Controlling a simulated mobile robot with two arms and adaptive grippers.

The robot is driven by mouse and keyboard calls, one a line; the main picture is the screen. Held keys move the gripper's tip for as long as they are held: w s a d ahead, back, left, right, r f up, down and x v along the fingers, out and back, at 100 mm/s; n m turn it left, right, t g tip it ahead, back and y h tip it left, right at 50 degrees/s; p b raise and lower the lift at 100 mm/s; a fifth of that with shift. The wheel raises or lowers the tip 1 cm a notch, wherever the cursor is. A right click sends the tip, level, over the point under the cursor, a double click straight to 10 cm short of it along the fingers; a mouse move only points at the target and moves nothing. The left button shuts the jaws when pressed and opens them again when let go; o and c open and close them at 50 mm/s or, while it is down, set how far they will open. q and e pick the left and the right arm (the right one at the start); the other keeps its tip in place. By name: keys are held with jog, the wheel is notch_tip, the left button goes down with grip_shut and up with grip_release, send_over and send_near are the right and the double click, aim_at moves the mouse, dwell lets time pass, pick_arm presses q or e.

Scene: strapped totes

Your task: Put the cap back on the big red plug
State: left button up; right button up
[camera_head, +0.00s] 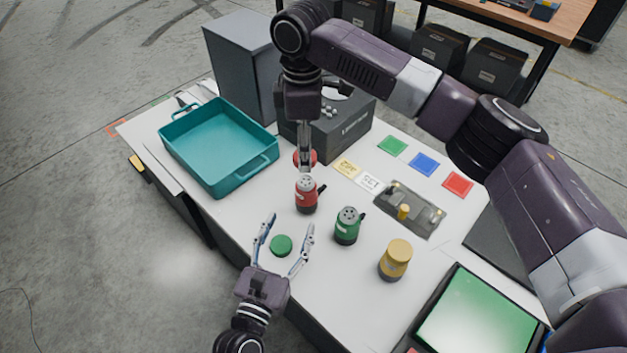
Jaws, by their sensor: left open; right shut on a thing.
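The big red plug (306,197) stands upright on the white table, its pale top with dark holes uncovered. My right gripper (304,158) comes down from above and is shut on the red cap (311,158). The cap shows just beyond the plug in the picture, apart from the plug's top; its exact height is hard to tell. My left gripper (287,226) is open and empty at the front edge of the table. A green cap (281,245) lies on the table between its spread fingers.
An uncapped green plug (347,228) and a yellow plug (396,262) stand right of the red plug. A teal tray (196,167) is at the left. A dark box (345,132) stands behind, and a grey board (418,212) and a green screen (476,314) lie to the right.

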aim_at(306, 187)
pick_arm(q)
jog(key=shift+w+d, duration=0.15)
jog(key=shift+w, duration=0.2)
jog(key=shift+s+a+r, duration=0.2)
jog(key=shift+s, duration=0.3)
jog(key=x, duration=1.2)
jog(key=shift+w+d, duration=0.1)
jog(key=shift+w, duration=0.05)
jog(key=shift+f, duration=0.1)
grip_shut()
